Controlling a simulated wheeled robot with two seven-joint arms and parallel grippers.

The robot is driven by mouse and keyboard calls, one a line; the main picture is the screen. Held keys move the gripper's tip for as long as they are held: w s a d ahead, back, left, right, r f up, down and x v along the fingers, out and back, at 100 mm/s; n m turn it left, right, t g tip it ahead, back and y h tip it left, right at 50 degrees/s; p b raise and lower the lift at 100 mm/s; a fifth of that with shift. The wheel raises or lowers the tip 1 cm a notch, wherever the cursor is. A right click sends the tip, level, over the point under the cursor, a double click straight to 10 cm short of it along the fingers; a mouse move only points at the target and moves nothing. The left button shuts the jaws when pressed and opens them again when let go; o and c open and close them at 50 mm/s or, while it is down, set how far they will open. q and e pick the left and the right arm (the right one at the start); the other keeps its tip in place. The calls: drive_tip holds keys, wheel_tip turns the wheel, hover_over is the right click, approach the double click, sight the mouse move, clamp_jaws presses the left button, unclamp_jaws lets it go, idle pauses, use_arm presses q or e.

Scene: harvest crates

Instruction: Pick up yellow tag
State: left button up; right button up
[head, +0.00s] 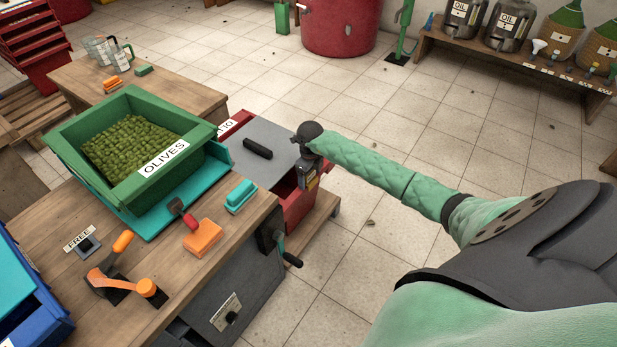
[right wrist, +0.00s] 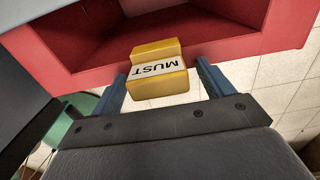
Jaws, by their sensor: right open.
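The yellow tag (right wrist: 158,88) with a white label reading "MUST", upside down in the right wrist view, sits on the rim of a red crate (right wrist: 225,53). My right gripper (right wrist: 162,74) is open, with one blue finger on each side of the tag and a gap showing at both sides. In the head view the right gripper (head: 310,176) is over the near right edge of the red crate (head: 298,208), and a little of the tag's yellow shows there, mostly hidden. My left gripper is not in view.
A grey lid (head: 245,150) with a black handle lies left of the gripper. A wooden bench (head: 150,255) holds a green olives crate (head: 125,198), an orange block (head: 202,238) and a teal block (head: 240,196). Tiled floor is free to the right.

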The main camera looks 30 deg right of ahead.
drive_tip(key=c, duration=1.1)
drive_tip(key=shift+o, duration=0.2)
drive_tip(key=shift+r, duration=0.15)
drive_tip(key=shift+r, duration=0.25)
wheel_tip(320, 180, up, 4)
drive_tip(key=shift+f, duration=0.15)
drive_tip(key=s+d+r, duration=0.4)
drive_tip(key=s+r, duration=0.2)
drive_tip(key=s, duration=0.4)
drive_tip(key=shift+s+d+r, duration=0.25)
drive_tip(key=shift+s+r, duration=0.05)
drive_tip(key=shift+s, duration=0.1)
